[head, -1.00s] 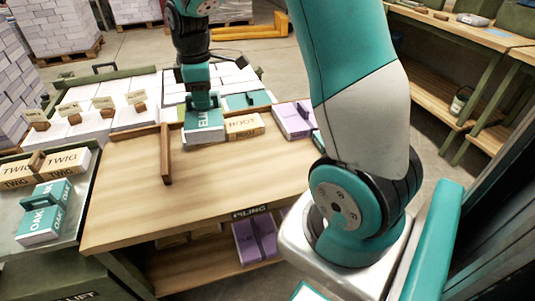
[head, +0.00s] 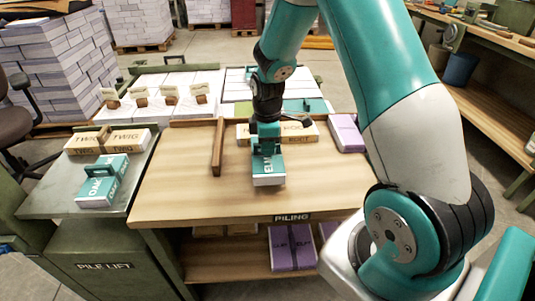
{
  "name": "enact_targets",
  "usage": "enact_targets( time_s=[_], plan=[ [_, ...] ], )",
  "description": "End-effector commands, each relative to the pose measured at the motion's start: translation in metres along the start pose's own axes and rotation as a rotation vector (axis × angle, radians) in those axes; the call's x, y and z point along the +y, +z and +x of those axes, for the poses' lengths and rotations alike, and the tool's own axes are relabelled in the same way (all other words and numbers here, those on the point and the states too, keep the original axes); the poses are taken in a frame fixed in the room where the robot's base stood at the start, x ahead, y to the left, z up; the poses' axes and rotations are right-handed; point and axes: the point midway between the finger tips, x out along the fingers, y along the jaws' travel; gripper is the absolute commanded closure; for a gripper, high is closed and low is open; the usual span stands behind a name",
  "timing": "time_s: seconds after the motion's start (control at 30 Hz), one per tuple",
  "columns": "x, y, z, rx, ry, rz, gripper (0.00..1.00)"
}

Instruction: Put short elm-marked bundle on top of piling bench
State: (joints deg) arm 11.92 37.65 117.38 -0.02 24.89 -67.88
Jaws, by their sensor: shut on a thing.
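The short teal-and-white bundle marked ELM (head: 268,178) is in my gripper (head: 266,146) in the head view. My gripper points down and is shut on the bundle's back part. The bundle is over the middle of the wooden piling bench (head: 190,200), which has a PILING label on its front edge. I cannot tell whether the bundle's underside touches the bench top. The far end of the bundle is partly hidden by my gripper.
A tan bundle (head: 300,132) and a purple bundle (head: 345,133) lie at the bench's back. A wooden divider (head: 218,150) stands left of my gripper. TWIG (head: 108,141) and OAK (head: 103,182) bundles lie on the left lift. The bench's front left is clear.

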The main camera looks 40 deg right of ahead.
Motion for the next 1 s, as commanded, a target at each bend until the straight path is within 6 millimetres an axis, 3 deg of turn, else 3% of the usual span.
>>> enact_targets(
  time_s=[0.1, 0.2, 0.57, 0.6, 0.7, 1.0],
  plan=[
    [-0.001, 0.0, 0.021, -0.002, -0.004, 0.0, 1.0],
    [0.0, 0.0, 0.03, -0.001, -0.002, 0.0, 1.0],
    [0.0, 0.0, 0.034, 0.0, -0.001, 0.0, 1.0],
    [0.0, 0.0, 0.034, 0.0, -0.001, 0.0, 0.79],
    [0.0, 0.0, 0.033, 0.0, -0.001, 0.0, 0.58],
    [0.0, 0.0, 0.03, 0.0, -0.001, 0.0, 0.58]
  ],
)
